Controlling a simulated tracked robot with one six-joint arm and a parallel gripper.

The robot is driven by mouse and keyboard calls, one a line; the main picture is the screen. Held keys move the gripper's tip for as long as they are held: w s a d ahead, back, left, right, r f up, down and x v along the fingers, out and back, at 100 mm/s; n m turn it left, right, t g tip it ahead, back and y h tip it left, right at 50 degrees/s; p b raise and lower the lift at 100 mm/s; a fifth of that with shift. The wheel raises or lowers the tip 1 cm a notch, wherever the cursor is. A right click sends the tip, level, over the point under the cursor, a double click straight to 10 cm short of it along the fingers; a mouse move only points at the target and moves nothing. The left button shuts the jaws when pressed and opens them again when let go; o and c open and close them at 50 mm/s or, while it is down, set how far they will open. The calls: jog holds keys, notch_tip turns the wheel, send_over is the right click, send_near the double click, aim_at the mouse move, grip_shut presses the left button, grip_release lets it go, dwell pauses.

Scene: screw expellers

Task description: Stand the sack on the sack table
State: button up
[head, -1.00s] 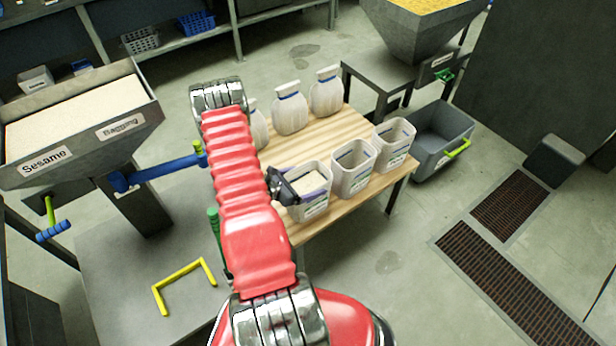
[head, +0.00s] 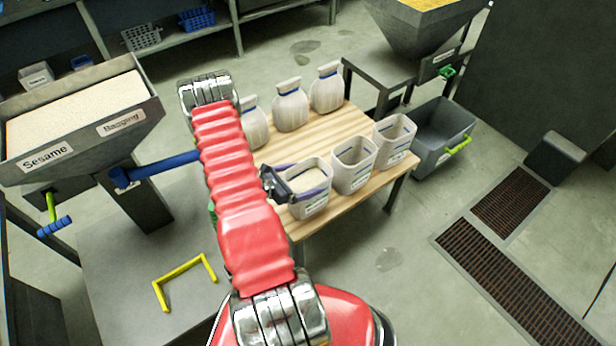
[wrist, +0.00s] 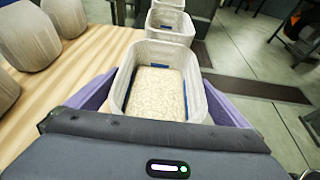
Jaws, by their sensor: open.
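A white open-topped sack (head: 311,205) stands upright at the near left edge of the wooden-topped table (head: 345,122). Pale grain fills part of it. My gripper (head: 297,180) is open, its purple fingers on either side of this sack. In the wrist view the same sack (wrist: 155,92) stands between the spread fingers, with grain and a blue band inside. Whether the fingers touch its walls I cannot tell. Two more open white sacks, a middle one (head: 352,172) and a far one (head: 391,145), stand in line beside it and look empty.
Three closed white sacks (head: 291,108) stand along the table's back side. A grey bin (head: 440,135) is on the floor at the right. The Sesame hopper (head: 75,115) is at the left, and another hopper (head: 420,28) at the back. A yellow bracket (head: 184,277) lies nearer me.

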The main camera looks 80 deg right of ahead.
jog(key=v, duration=0.5)
dwell(0.8)
jog(key=w+a+r+m+t+y, duration=0.1)
jog(key=w+a+r+m, duration=0.1)
jog(key=w+a+r, duration=0.45)
jog(key=w+a+r+m+t+y, duration=0.1)
jog(key=w+a+r+m, duration=0.15)
jog(key=r, duration=0.75)
jog(key=w+a+r+m+t, duration=0.1)
jog(key=w+a+r+m, duration=0.1)
jog(key=w+a+r, duration=0.45)
jog(key=a+r+m+t+y, duration=0.1)
jog(key=a+r+t, duration=0.3)
jog(key=a, duration=0.7)
jog(key=a+r+m+t+y, duration=0.1)
jog(key=a+r+t+y, duration=0.2)
jog(key=a+r, duration=0.6)
jog(key=a+r+m+t+y, duration=0.1)
jog(key=a+r+t+y, duration=0.3)
jog(key=a, duration=1)
notch_tip(320, 180, up, 3)
jog(key=shift+s+a+f+t, duration=0.1)
jog(key=shift+s+a+t, duration=0.2)
jog(key=shift+s, duration=0.1)
